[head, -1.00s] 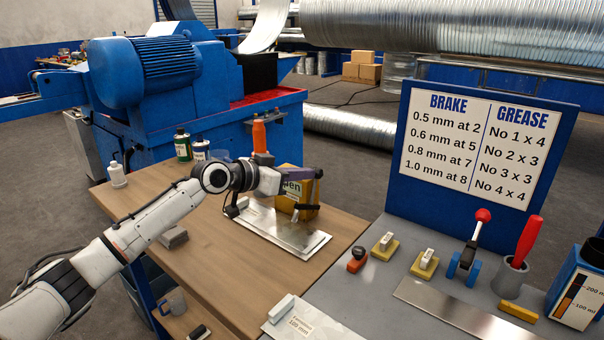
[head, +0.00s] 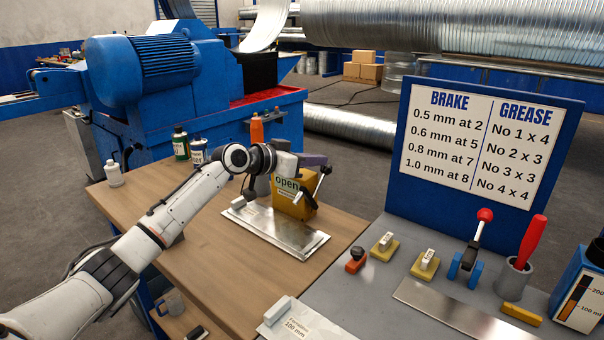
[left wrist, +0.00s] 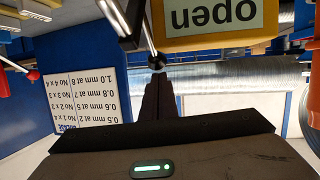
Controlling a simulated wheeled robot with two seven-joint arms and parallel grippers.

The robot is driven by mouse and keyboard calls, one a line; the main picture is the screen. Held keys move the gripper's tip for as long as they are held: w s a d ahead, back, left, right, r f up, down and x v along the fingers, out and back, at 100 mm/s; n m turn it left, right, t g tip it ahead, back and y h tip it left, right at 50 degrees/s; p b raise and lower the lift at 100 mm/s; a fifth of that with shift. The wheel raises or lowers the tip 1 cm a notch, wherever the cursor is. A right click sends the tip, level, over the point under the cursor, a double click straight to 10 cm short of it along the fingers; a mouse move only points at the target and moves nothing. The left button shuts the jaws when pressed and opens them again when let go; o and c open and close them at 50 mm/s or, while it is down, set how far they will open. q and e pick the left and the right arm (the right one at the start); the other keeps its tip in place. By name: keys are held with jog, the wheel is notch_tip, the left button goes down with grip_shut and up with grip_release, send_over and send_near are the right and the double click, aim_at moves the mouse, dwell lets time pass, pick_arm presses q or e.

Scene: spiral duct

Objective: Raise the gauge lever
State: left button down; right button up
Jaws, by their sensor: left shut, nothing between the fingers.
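A yellow box labelled "open" (head: 291,197) stands on a metal sheet on the wooden table. A thin metal lever with a dark knob (head: 326,170) rises at a slant along its right side. The left wrist view, upside down, shows the label (left wrist: 213,14) and the lever's black knob (left wrist: 156,63). My left gripper (head: 324,161) is shut and empty, just above the box's right upper side. Its dark fingertips (left wrist: 158,78) are close to the knob; I cannot tell whether they touch. My right gripper is not in view.
The metal sheet (head: 255,226) lies under the box. Bottles (head: 181,143) stand at the table's back left. A grey bench (head: 350,300) at right holds stamps, a blue-footed lever (head: 478,235), a red-handled tool (head: 530,240) and a sign board (head: 480,145).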

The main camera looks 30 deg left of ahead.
pick_arm(q)
jog(key=shift+b+x, duration=0.35)
jog(key=shift+x, duration=0.5)
jog(key=shift+w+a+r, duration=0.1)
jog(key=b+v, duration=0.1)
jog(key=v, duration=0.9)
jog(key=shift+a, duration=0.1)
